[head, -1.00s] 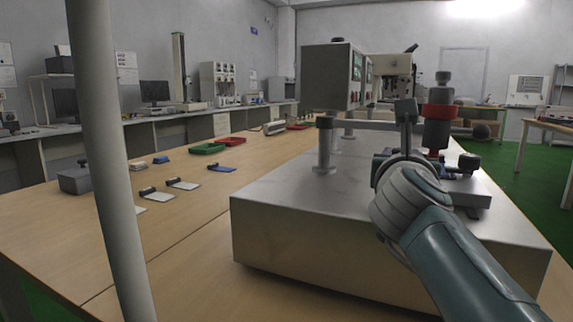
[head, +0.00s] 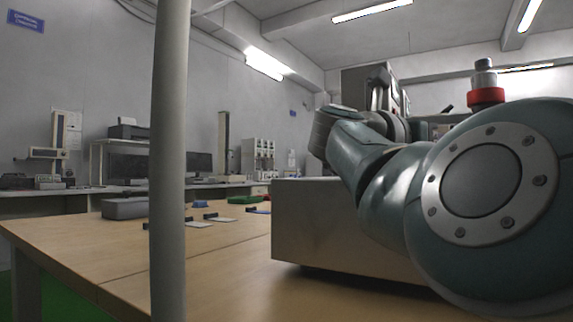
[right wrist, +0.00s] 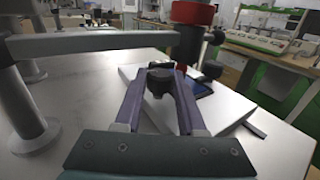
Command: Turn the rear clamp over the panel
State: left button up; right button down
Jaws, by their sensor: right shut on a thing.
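My right gripper (right wrist: 162,82) shows from behind in the right wrist view, its two purple-grey fingers closed on a dark round knob (right wrist: 160,78), which looks like part of a clamp. The rest of this clamp is largely hidden by the fingers. A dark blue panel (right wrist: 203,89) lies partly visible on a pale raised plate (right wrist: 222,113), just right of the fingers. My left gripper is in neither view.
A vertical press with a red collar (right wrist: 193,13) stands just beyond the fingers; its collar (head: 486,97) also shows in the head view. A grey metal bar (right wrist: 95,42) on a post crosses at left. The metal base (head: 310,220) sits on a wooden table (head: 220,270).

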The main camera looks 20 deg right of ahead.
jog(key=shift+g, duration=0.3)
jog(key=c, duration=0.5)
grip_release()
jog(key=a, duration=0.3)
jog(key=a+p, duration=0.1)
jog(key=a, duration=0.4)
jog(key=shift+s+a, duration=0.3)
jog(key=shift+a, duration=0.1)
jog(key=shift+s+a, duration=0.1)
jog(key=shift+a, duration=0.45)
jog(key=shift+c, duration=0.2)
